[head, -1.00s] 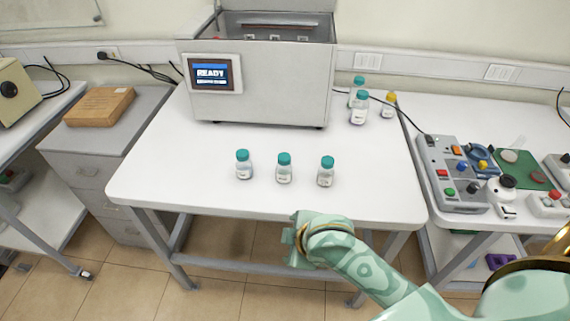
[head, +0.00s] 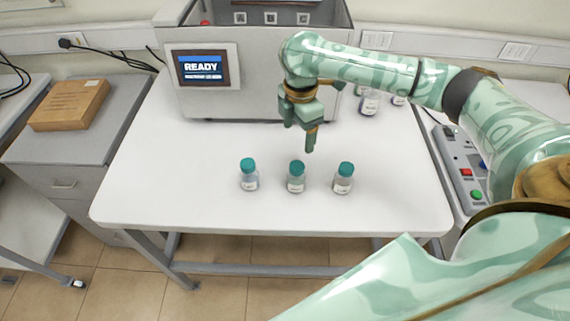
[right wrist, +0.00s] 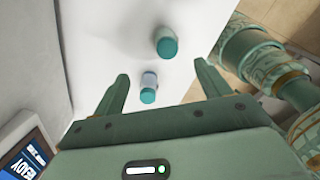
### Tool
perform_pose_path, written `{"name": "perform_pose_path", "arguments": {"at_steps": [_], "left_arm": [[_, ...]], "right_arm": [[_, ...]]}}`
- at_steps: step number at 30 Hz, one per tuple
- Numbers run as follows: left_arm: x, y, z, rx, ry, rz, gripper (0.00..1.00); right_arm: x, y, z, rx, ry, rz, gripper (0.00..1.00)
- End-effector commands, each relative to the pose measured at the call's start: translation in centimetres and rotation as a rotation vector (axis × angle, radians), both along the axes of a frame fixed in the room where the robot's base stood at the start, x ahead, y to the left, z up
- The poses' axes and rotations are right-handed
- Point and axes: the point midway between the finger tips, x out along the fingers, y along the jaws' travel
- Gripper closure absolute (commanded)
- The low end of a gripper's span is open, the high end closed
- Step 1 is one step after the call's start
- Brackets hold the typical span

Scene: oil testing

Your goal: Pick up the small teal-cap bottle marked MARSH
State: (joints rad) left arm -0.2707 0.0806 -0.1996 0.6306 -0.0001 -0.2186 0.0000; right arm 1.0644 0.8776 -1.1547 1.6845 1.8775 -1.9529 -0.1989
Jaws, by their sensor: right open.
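Three small clear bottles with teal caps stand upright in a row on the white table: left bottle (head: 250,183), middle bottle (head: 296,184) and right bottle (head: 343,185). Their label text is too small to read, so I cannot tell which is MARSH. My right gripper (head: 299,136) is open and empty, pointing down above the table, just behind the middle bottle. In the right wrist view, the open right gripper (right wrist: 161,74) shows with one teal-capped bottle (right wrist: 148,90) between the fingers in the picture and another (right wrist: 166,45) farther off. My left gripper is not in view.
A grey machine (head: 250,100) with a READY screen (head: 202,68) stands behind the row. More bottles (head: 370,104) stand at the back right, partly hidden by my right arm. A control box (head: 462,170) is right of the table. The table's front and left are clear.

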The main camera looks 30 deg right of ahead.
Motion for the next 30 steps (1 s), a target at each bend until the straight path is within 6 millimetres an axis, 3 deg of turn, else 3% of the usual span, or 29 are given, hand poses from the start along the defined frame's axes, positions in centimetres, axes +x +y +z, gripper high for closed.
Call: {"name": "perform_pose_path", "arguments": {"at_steps": [6, 11, 14, 18, 20, 27, 30], "left_arm": [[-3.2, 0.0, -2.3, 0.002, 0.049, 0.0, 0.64], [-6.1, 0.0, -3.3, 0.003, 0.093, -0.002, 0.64], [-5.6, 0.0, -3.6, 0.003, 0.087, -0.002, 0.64], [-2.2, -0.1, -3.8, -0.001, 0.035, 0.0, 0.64], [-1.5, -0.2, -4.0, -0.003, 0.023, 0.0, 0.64], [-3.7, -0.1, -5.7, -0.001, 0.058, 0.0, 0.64], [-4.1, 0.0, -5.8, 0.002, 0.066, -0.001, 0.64]], "right_arm": [[-0.2, 0.1, -6.0, 0.001, 0.006, 0.001, 0.24], [0.4, 0.2, -9.3, 0.002, 0.008, 0.0, 0.24], [0.5, 0.2, -10.3, 0.002, 0.008, 0.001, 0.24], [0.5, 0.2, -11.0, 0.002, 0.007, 0.001, 0.24], [0.5, 0.3, -11.6, 0.002, 0.008, 0.001, 0.24], [0.6, 0.5, -15.5, 0.001, 0.008, 0.002, 0.24], [0.7, 0.4, -15.9, 0.001, 0.005, 0.003, 0.24]]}}
